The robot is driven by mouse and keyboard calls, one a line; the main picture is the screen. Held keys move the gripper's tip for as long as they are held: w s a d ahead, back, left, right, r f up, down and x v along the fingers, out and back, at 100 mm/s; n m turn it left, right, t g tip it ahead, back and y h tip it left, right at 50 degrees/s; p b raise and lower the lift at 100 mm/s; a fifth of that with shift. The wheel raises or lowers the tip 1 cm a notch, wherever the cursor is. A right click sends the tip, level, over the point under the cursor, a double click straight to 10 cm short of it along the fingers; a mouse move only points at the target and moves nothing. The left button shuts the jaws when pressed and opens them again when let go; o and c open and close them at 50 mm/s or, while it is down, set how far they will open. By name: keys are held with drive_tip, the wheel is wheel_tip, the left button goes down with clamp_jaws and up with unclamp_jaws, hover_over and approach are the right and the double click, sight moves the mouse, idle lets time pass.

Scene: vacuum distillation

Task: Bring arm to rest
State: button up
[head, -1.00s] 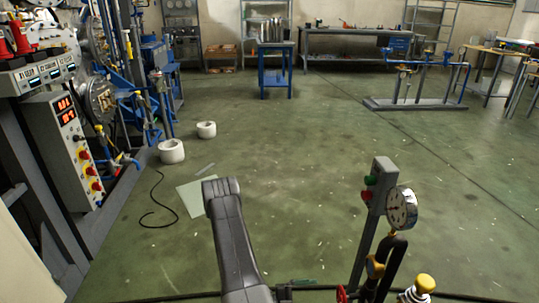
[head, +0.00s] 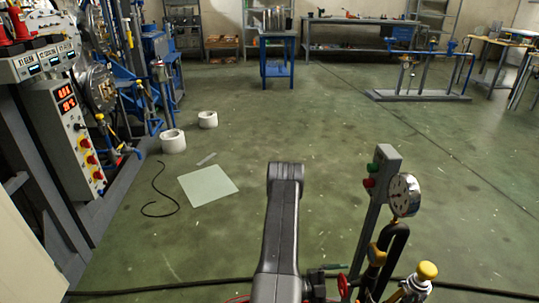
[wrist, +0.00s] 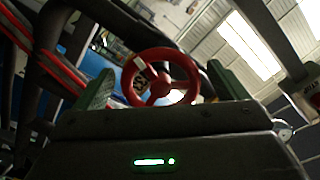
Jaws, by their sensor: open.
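My arm (head: 281,225) rises at the bottom middle of the head view, its elbow uppermost. My gripper is out of the head view. In the wrist view my gripper (wrist: 158,88) is open, with a green finger on each side. A red handwheel (wrist: 160,78) with a white tag shows between and beyond the fingers. I cannot tell whether the fingers touch it. The ceiling with bright lights fills the upper right behind it.
A control panel (head: 75,135) stands at the left. White rolls (head: 172,141), a pale sheet (head: 208,186) and a black cable (head: 163,192) lie on the floor. The middle floor is clear.

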drive_tip(key=shift+d, duration=0.55)
drive_tip(key=shift+a, duration=0.1)
drive_tip(key=shift+a+p, duration=0.7)
drive_tip(key=shift+a, duration=5.55)
drive_tip(key=d+b, duration=0.1)
drive_tip(key=d, duration=1.2)
drive_tip(key=shift+d+b, duration=0.3)
drive_tip(key=shift+b, duration=0.05)
drive_tip(key=m, duration=0.4)
drive_tip(key=shift+w+r, duration=0.1)
drive_tip(key=shift+w, duration=0.05)
drive_tip(key=m+b, duration=0.1)
drive_tip(key=m, duration=0.3)
drive_tip(key=shift+r, duration=0.1)
drive_tip(key=shift+m, duration=0.3)
